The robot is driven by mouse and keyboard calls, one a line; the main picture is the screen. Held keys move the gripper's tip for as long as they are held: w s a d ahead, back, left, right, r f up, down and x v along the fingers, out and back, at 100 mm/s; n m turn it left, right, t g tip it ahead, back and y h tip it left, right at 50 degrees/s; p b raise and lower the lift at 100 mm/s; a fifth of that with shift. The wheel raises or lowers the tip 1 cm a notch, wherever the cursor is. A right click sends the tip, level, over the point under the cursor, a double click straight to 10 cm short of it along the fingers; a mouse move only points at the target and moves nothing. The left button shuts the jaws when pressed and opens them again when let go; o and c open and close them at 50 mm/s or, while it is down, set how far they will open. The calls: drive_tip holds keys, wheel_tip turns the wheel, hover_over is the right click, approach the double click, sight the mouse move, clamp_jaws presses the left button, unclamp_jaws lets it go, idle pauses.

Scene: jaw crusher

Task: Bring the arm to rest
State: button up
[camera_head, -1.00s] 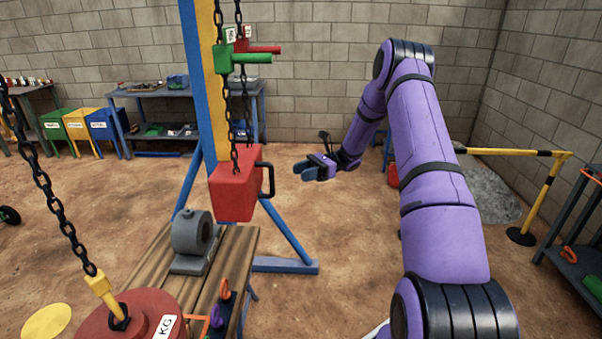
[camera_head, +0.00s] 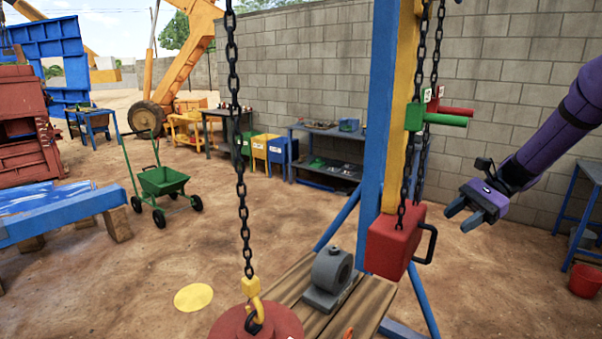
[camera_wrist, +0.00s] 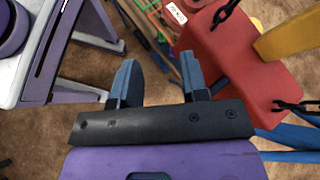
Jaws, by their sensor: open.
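My gripper (camera_head: 470,209) is on the purple arm at the right of the head view. It is open and empty, held in the air to the right of the red block with a black handle (camera_head: 395,243). In the wrist view my gripper (camera_wrist: 160,82) shows two blue-grey fingers spread apart with nothing between them. The red block (camera_wrist: 238,62) hangs by chains at the upper right of that view, apart from the fingers.
A blue and yellow post (camera_head: 378,130) carries the chains and green and red levers (camera_head: 440,118). A red weight (camera_head: 262,325) hangs on a yellow hook in front. A wooden bench holds a grey bearing housing (camera_head: 330,275). A green cart (camera_head: 163,182) stands left on open ground.

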drive_tip(key=s+a+r+n+t+h, duration=0.2)
drive_tip(key=s+r+n+h, duration=0.1)
drive_tip(key=s, duration=0.6)
drive_tip(key=s+a+r+n+t+h, duration=0.2)
drive_tip(key=s+r+n+t+h, duration=0.1)
drive_tip(key=s, duration=0.7)
drive_tip(key=s+a+r+n+t+h, duration=0.1)
drive_tip(key=s+r+n+t+h, duration=0.2)
drive_tip(key=s, duration=0.6)
wheel_tip(320, 180, up, 4)
drive_tip(key=n+h, duration=0.2)
drive_tip(key=n, duration=0.1)
drive_tip(key=shift+s+a, duration=0.4)
